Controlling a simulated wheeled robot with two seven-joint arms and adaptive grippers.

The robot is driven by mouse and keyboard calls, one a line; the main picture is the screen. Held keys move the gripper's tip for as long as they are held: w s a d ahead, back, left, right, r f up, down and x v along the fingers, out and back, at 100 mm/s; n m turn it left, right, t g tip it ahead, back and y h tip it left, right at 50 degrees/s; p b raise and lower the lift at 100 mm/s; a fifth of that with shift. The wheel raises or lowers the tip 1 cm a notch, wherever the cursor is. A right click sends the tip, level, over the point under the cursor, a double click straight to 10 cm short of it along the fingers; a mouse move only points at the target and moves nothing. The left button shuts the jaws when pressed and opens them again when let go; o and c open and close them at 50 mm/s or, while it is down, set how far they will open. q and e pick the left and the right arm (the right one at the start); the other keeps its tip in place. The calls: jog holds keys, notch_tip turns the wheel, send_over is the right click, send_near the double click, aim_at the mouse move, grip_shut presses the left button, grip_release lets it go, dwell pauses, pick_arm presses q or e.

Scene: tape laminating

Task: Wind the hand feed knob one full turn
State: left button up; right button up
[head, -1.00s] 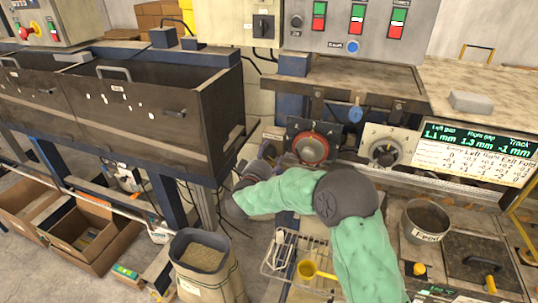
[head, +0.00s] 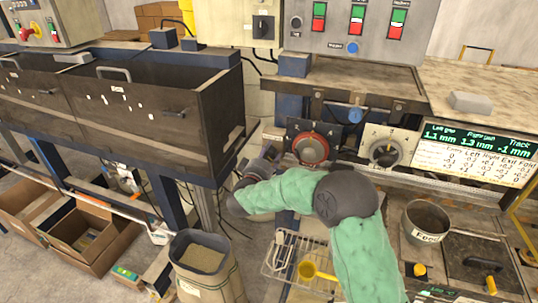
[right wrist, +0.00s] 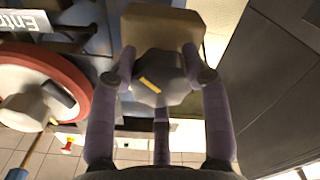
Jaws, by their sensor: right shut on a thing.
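The hand feed knob (right wrist: 160,80) is a dark grey, many-sided knob with a yellow mark on its face. In the right wrist view it sits in front of a tan block, between the fingers of my right gripper (right wrist: 161,78). The fingers are shut on its sides. In the head view my right gripper (head: 270,156) is at the machine front, just left of the red-rimmed dial, and the knob is too small or covered to make out there. My left gripper is in neither view.
The red-rimmed dial (head: 311,148) is close beside the gripper and also shows in the right wrist view (right wrist: 40,92). A grey dial (head: 385,152) is farther right. A dark bin (head: 215,120) stands left of the gripper. A wire rack (head: 285,258) and grain sack (head: 205,270) are below.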

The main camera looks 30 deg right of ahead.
jog(key=m+b, duration=0.2)
jog(key=m, duration=0.4)
jog(key=shift+f, duration=0.15)
jog(key=m+b, duration=0.2)
jog(key=m, duration=0.1)
jog(key=shift+m, duration=0.4)
jog(key=m+b, duration=0.2)
jog(key=shift+m, duration=0.3)
jog(key=m+b, duration=0.3)
jog(key=shift+m, duration=0.3)
jog(key=m+b, duration=0.3)
jog(key=shift+f+m, duration=0.1)
jog(key=shift+m, duration=0.2)
jog(key=m+b, duration=0.3)
jog(key=shift+m+b, duration=0.9)
jog(key=shift+m, duration=0.5)
jog(key=shift+r, duration=0.2)
